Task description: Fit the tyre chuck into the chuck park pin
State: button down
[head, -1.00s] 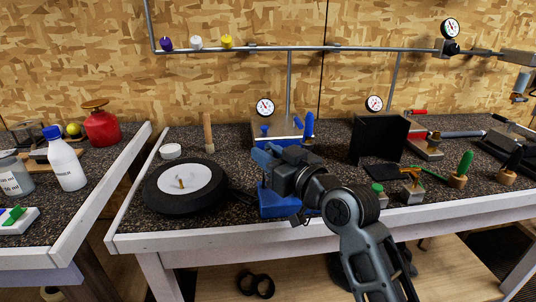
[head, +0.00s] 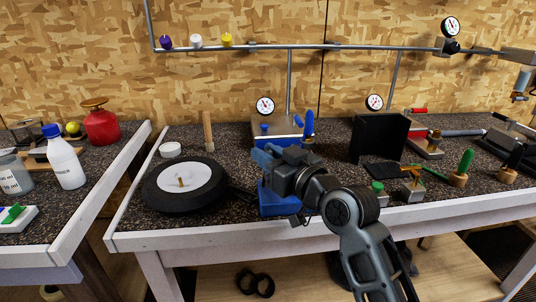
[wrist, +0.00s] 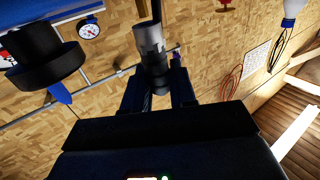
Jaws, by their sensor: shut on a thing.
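My gripper (head: 266,158) reaches left over the front middle of the bench, right of the wheel and above a blue block. In the wrist view its fingers (wrist: 157,92) are shut on a grey metal cylinder with a dark upper part, which I take to be the tyre chuck (wrist: 152,47). In the head view the gripper hides the chuck. I cannot make out the chuck park pin for certain. An upright wooden peg (head: 208,132) stands behind the wheel, apart from the gripper.
The black-tyred wheel (head: 160,199) lies flat at the left. The blue block (head: 277,203) is below my gripper. A blue-handled tool (head: 309,121) stands upright near a gauge (head: 265,105). A black panel (head: 378,138) and small handled tools are to the right.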

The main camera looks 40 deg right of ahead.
jog(key=shift+f+b, duration=0.75)
jog(key=shift+f, duration=0.25)
jog(key=c, duration=0.8)
grip_release()
jog(key=shift+s+f, duration=0.1)
jog(key=shift+s, duration=0.1)
jog(key=s, duration=0.5)
jog(key=s+b, duration=0.1)
jog(key=s, duration=0.1)
jog(key=shift+s+a, duration=0.2)
jog(key=shift+a, duration=0.2)
